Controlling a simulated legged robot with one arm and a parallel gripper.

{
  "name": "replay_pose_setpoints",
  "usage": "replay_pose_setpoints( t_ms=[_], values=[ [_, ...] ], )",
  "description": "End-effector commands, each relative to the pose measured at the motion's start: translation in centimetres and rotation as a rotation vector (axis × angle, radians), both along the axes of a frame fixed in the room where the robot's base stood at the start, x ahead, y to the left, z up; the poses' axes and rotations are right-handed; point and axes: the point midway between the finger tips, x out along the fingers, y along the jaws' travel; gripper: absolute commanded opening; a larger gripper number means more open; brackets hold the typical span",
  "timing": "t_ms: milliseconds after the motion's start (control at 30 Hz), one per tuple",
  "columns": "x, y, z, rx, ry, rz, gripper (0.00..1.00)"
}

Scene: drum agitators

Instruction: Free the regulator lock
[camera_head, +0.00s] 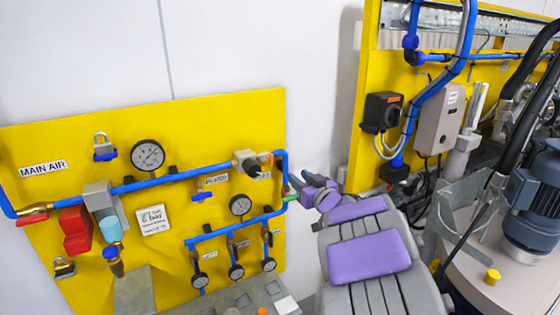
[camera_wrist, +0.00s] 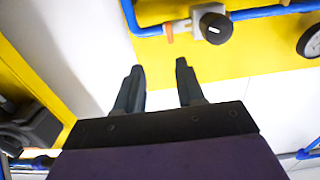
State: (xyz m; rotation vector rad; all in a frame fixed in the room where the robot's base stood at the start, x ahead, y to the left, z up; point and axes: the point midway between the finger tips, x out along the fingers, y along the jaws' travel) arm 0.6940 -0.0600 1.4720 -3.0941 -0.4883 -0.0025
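The yellow MAIN AIR panel (camera_head: 100,130) carries a grey regulator body with a black knob (camera_head: 258,170) at the upper right end of the blue pipe. The knob also shows at the top of the wrist view (camera_wrist: 215,27). I cannot tell which part is the lock. A padlock with a blue base (camera_head: 104,149) is at the upper left of the panel, and a brass padlock (camera_head: 64,267) is at the lower left. My gripper (camera_head: 301,178) is just right of the panel's edge. In the wrist view my gripper (camera_wrist: 159,67) is open and empty, apart from the knob.
The panel also holds a large gauge (camera_head: 147,156), a red block (camera_head: 76,229) and small gauges (camera_head: 240,205). At right, a second yellow panel (camera_head: 357,130) carries pipes and boxes. A blue motor (camera_head: 532,205) stands at the far right. Bare white wall separates the panels.

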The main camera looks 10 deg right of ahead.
Motion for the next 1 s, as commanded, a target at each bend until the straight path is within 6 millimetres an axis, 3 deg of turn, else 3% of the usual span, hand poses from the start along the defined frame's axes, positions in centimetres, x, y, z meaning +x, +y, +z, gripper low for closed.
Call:
replay_pose_setpoints(
  t_ms=[233, 600, 1000],
  values=[
    [3.9, 2.5, 0.1, -0.007, -0.001, 0.007, 0.38],
    [9.0, 2.6, 0.0, 0.004, 0.000, 0.004, 0.38],
    [12.1, 4.6, -0.1, -0.003, 0.003, 0.001, 0.38]
  ],
)
